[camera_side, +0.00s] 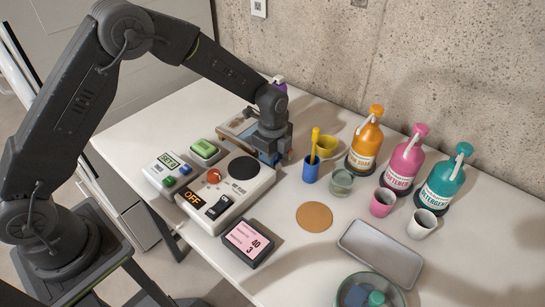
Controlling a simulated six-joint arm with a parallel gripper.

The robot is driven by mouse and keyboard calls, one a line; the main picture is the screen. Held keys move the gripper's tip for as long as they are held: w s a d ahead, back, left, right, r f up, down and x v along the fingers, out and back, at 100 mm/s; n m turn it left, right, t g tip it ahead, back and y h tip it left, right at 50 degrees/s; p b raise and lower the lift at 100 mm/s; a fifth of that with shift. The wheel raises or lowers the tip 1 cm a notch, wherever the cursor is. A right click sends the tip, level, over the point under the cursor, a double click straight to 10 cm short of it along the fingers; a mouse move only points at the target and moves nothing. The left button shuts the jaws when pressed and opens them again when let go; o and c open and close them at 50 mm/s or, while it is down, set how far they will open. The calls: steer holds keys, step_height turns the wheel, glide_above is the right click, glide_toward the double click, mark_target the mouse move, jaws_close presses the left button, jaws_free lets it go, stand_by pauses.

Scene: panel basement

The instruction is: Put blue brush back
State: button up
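My gripper (271,155) is low over the back of the white table, just behind the panel with the round black pad. A small patch of blue shows at its fingertips; I cannot tell whether this is the blue brush or part of the gripper. The fingers are too small and overlapped to tell open from shut. A blue cup (310,174) stands just right of my gripper, with a yellow stick (315,143) upright in it. No blue brush can be clearly made out. A tray-like thing (238,126) lies behind my gripper, partly hidden by it.
Orange (366,142), pink (405,165) and teal (440,188) bottles line the wall side. A control panel (222,190) is in front. A cork disc (314,217) and empty metal tray (381,254) lie right.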

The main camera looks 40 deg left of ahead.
step_height(320, 180, up, 12)
stand_by(0.4)
steer(key=s+a+r+n+t, duration=0.35)
steer(key=s+r+n, duration=0.45)
steer(key=s+r, duration=0.4)
steer(key=s+a+n+t, duration=0.1)
steer(key=s+n, duration=0.4)
steer(key=s, duration=0.2)
steer(key=s+a+n+t, duration=0.1)
steer(key=s+a+n, duration=0.1)
steer(key=s+n, duration=0.3)
steer(key=s, duration=0.3)
steer(key=shift+s+a+r, duration=0.15)
steer(key=shift+a+r, duration=0.1)
steer(key=shift+r, duration=0.05)
